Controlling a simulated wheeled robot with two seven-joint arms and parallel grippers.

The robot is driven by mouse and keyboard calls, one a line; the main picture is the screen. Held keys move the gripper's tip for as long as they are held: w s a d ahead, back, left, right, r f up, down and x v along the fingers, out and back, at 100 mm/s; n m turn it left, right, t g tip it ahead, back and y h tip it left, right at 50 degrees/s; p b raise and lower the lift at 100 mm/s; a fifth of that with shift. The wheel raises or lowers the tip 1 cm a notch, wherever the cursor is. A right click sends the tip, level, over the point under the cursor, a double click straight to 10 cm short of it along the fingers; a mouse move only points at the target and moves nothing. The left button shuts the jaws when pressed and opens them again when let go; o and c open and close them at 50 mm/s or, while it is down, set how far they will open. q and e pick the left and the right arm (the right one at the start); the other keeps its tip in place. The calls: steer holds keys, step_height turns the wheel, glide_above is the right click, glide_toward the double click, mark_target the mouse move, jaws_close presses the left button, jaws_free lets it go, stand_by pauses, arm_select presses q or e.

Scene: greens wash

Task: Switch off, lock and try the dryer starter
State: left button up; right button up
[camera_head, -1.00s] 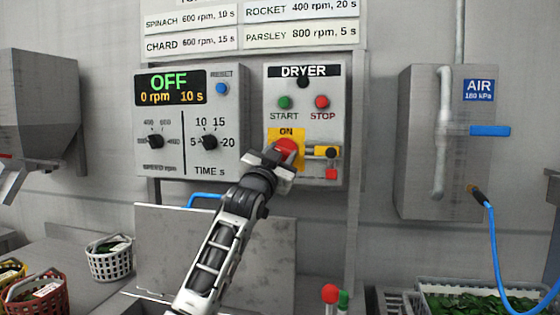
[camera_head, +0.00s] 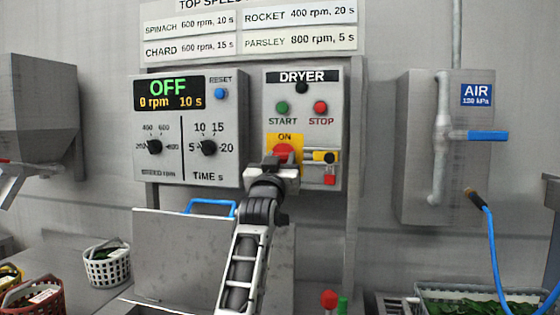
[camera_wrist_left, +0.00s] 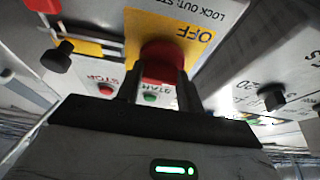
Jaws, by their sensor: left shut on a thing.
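The dryer starter box (camera_head: 270,120) is on the wall, with a green START button (camera_head: 282,107) and a red STOP button (camera_head: 320,107). Its red rotary switch (camera_head: 283,150) sits on a yellow plate, with ON showing above it. In the left wrist view the red switch (camera_wrist_left: 160,62) is between my fingers, with OFF on the plate. My left gripper (camera_head: 279,163) is shut on it and hides its lower part. A yellow slide with a black knob (camera_head: 325,157) is right of the switch, a red padlock (camera_head: 329,177) below it. My right gripper is out of view.
The control panel at left (camera_head: 187,130) reads OFF, 0 rpm, 10 s. An air box (camera_head: 420,150) with a blue handle (camera_head: 488,135) is at right, a blue hose below. Baskets (camera_head: 105,266) stand at lower left, a crate of greens (camera_head: 475,290) at lower right.

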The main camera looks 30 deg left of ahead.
arm_select(q)
steer(key=o, duration=1)
steer(key=b+v, duration=0.3)
steer(key=v, duration=1.3)
steer(key=shift+f, duration=0.1)
